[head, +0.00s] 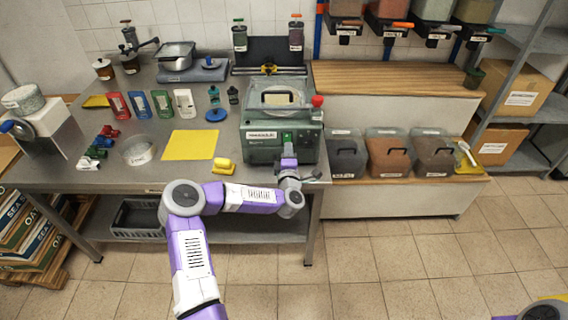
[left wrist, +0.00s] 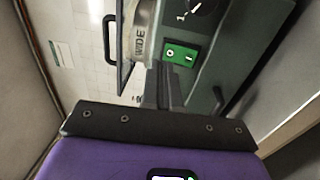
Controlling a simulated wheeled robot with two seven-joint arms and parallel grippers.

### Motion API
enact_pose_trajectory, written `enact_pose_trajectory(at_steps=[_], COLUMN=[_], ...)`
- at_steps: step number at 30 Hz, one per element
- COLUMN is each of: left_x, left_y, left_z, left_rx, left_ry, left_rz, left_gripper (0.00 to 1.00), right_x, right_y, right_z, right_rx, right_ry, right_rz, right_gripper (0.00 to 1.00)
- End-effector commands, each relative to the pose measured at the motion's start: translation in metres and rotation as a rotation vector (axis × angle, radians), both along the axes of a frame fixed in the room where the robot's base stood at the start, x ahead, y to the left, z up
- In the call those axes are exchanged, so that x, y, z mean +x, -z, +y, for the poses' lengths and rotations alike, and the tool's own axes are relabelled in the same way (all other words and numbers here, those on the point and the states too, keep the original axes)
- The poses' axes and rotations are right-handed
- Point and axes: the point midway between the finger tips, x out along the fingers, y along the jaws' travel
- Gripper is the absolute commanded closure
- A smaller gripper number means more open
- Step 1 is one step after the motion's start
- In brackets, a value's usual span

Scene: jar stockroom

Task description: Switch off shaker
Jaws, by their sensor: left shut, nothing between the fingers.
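The shaker (head: 262,152) is a dark green machine with a clear-lidded top and a red knob, on the right end of the steel table. Its front carries a small green switch panel (head: 287,136). In the left wrist view the green switch panel (left wrist: 181,53) shows a round mark and a bar mark, with a dial beside it. My left gripper (head: 288,160) is shut and empty, directly in front of the panel. Its closed fingertips (left wrist: 162,70) point at the panel's lower edge; I cannot tell whether they touch it.
A yellow block (head: 223,166) and yellow sheet (head: 190,145) lie left of the shaker. Several coloured holders (head: 138,104) stand further left. The tiled floor in front is clear.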

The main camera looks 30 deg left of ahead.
Motion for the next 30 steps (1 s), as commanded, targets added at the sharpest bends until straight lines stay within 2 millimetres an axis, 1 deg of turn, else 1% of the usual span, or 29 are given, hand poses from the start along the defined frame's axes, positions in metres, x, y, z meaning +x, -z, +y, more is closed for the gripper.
enact_pose_trajectory(at_steps=[1, 6, 9, 13, 18, 30], left_x=[-0.009, -0.037, -0.051, -0.064, -0.072, -0.073], left_y=[-0.003, -0.007, -0.009, -0.011, -0.012, -0.012], left_z=[-0.005, -0.023, -0.032, -0.040, -0.045, -0.045], left_rx=[0.001, 0.000, 0.001, -0.001, -0.001, 0.000], left_ry=[0.001, 0.002, 0.001, -0.001, -0.002, -0.003], left_rz=[0.002, 0.002, 0.002, 0.002, 0.001, 0.000], left_gripper=[1.00, 1.00, 1.00, 1.00, 1.00, 1.00], right_x=[0.000, 0.000, 0.000, 0.000, 0.000, 0.000], right_y=[-0.003, -0.007, -0.009, -0.010, -0.011, -0.011], right_z=[0.000, 0.000, 0.000, 0.000, 0.000, 0.000], right_rx=[0.000, 0.000, 0.000, 0.000, 0.000, 0.000], right_ry=[0.001, 0.001, 0.001, 0.001, 0.001, 0.001], right_rz=[0.000, -0.001, -0.001, -0.001, 0.000, 0.000], right_gripper=[1.00, 1.00, 1.00, 1.00, 1.00, 1.00])
